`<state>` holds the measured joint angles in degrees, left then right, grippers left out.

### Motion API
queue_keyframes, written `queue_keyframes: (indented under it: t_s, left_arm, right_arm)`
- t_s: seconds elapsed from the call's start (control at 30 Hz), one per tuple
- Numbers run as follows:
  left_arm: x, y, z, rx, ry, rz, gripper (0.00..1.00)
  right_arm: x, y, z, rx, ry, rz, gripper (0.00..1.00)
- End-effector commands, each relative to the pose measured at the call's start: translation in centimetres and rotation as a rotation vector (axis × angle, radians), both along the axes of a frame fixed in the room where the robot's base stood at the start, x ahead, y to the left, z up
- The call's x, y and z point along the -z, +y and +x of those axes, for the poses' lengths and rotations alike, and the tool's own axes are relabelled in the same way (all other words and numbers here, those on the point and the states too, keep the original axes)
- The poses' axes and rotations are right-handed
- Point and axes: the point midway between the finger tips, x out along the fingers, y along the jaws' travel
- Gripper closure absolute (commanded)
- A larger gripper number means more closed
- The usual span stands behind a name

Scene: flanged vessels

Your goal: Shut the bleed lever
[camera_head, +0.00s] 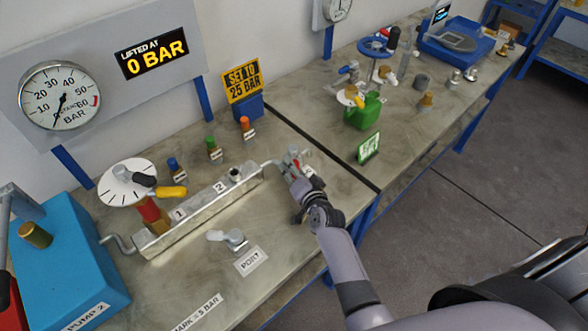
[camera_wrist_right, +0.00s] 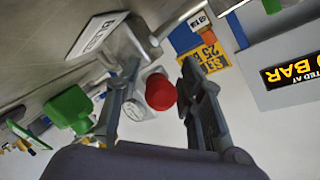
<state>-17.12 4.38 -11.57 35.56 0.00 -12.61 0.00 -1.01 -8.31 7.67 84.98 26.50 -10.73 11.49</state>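The bleed lever is a small valve at the right end of the steel manifold block (camera_head: 200,210). Its red knob (camera_wrist_right: 160,92) shows in the right wrist view, with pale metal behind it. In the head view, my right gripper (camera_head: 293,168) is over this valve and hides most of it. In the right wrist view, the gripper's two fingers (camera_wrist_right: 160,105) stand apart on either side of the red knob, with gaps visible; I cannot tell whether either finger touches the lever. My left gripper is not in view.
The display reads 0 BAR (camera_head: 156,53).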

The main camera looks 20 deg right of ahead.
Motion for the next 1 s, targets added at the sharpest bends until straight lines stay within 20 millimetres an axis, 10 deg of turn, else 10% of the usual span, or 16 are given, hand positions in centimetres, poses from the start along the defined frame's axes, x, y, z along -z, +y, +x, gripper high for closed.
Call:
queue_keyframes:
  t_s: [0.43, 1.0]
  left_arm:
    - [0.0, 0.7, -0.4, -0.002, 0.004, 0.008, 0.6]
    - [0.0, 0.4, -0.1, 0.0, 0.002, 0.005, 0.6]
  right_arm:
    - [-0.3, -0.1, -0.7, 0.0, -0.002, -0.002, 0.59]
    - [-3.0, 0.1, -10.7, 0.0, -0.001, -0.002, 0.59]
